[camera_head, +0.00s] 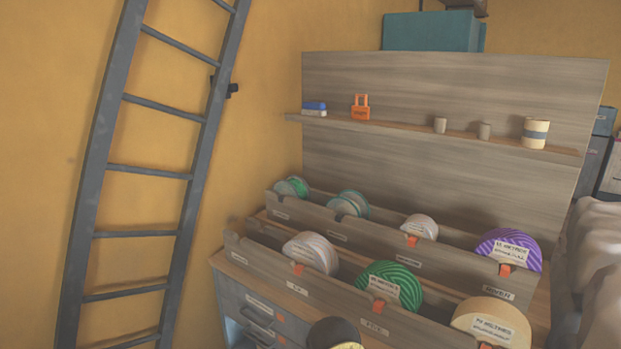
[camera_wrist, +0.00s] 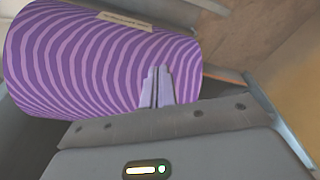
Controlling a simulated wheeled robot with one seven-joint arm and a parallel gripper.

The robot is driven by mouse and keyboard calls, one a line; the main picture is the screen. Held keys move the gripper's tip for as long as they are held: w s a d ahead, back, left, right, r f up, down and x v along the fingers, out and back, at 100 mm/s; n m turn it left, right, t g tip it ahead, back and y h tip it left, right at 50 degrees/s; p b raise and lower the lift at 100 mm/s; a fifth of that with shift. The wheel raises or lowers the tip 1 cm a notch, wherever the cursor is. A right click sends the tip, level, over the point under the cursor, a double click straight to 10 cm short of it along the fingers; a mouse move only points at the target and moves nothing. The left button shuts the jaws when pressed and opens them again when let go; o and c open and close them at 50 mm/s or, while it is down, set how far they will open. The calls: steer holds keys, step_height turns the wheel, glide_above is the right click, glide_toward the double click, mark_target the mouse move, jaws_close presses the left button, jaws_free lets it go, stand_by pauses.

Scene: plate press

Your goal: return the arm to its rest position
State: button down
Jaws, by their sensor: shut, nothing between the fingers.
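My gripper (camera_wrist: 156,72) shows in the wrist view with its two narrow fingers pressed together, shut and empty. Behind the fingers is a large purple striped surface (camera_wrist: 80,60) with a pale label. The fingers overlap its lower right part in the picture; I cannot tell whether they touch it. In the head view a purple striped disc (camera_head: 510,240) with a white label stands in the back row at the right. My gripper does not show in the head view.
Other labelled discs, such as a green one (camera_head: 400,277) and a tan one (camera_head: 492,315), stand in wooden racks (camera_head: 340,296). A shelf (camera_head: 400,130) with small items is behind. A grey ladder (camera_head: 188,175) stands left; pale lumpy forms (camera_head: 600,240) are at the right.

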steer(key=w+d+r, duration=0.1)
steer(key=w+r, duration=0.2)
steer(key=r, duration=0.8)
steer(key=w+d+r, duration=0.1)
steer(key=w+r, duration=0.3)
steer(key=r, duration=0.7)
steer(key=s+d+r, duration=0.2)
steer(key=s+r, duration=0.1)
steer(key=r, duration=0.4)
steer(key=s+d+r+n, duration=0.1)
steer(key=s+d+r, duration=0.1)
steer(key=s+r, duration=0.35)
steer(key=s+d+r, duration=0.2)
steer(key=r, duration=0.6)
step_height(320, 180, up, 20)
steer(key=p, duration=1.9)
steer(key=shift+w+f+p, duration=0.15)
steer(key=shift+w+p, duration=0.05)
steer(key=shift+p, duration=0.15)
steer(key=shift+d+f, duration=0.1)
